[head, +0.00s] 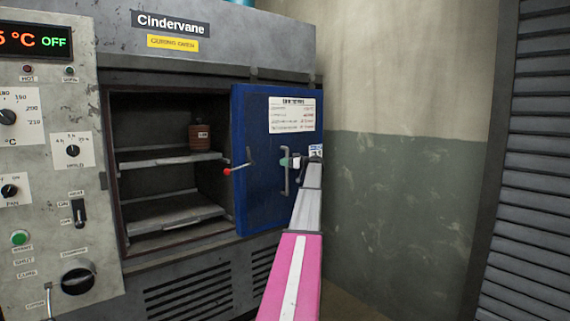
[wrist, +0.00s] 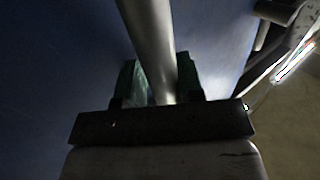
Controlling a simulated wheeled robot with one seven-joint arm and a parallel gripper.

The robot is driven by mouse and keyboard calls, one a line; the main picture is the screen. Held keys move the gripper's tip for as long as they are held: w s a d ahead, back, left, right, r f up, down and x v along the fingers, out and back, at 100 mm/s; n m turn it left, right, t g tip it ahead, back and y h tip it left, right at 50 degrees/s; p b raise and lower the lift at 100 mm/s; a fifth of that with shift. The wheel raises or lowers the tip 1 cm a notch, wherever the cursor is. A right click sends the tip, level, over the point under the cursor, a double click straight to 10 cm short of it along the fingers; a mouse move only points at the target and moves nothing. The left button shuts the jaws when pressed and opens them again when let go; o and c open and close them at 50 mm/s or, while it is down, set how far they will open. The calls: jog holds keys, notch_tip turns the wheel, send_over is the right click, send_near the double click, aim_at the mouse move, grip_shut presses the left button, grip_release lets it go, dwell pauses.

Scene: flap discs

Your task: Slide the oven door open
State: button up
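The blue oven door (head: 262,205) stands to the right of the oven opening (head: 165,165), its right part reaching past the oven's right side. Most of the opening is uncovered. A vertical grey bar handle (head: 286,178) is on the door's right half. A red-tipped lever (head: 238,169) is near the door's left edge. My gripper (head: 291,162) is at the upper part of the bar handle. In the wrist view the handle (wrist: 150,35) runs between the two green fingers of my gripper (wrist: 160,80), which look closed on it.
Inside the oven are two shelves (head: 165,218), with a brown canister (head: 200,137) on the upper one. A control panel (head: 45,180) with knobs stands left of the opening. A wall (head: 400,200) is behind to the right, and a slatted grey shutter (head: 535,190) stands at the far right.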

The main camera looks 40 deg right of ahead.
jog(key=shift+s, duration=0.1)
jog(key=v, duration=1)
jog(key=shift+s+d, duration=0.2)
jog(key=shift+d, duration=0.05)
jog(key=shift+s+f, duration=0.1)
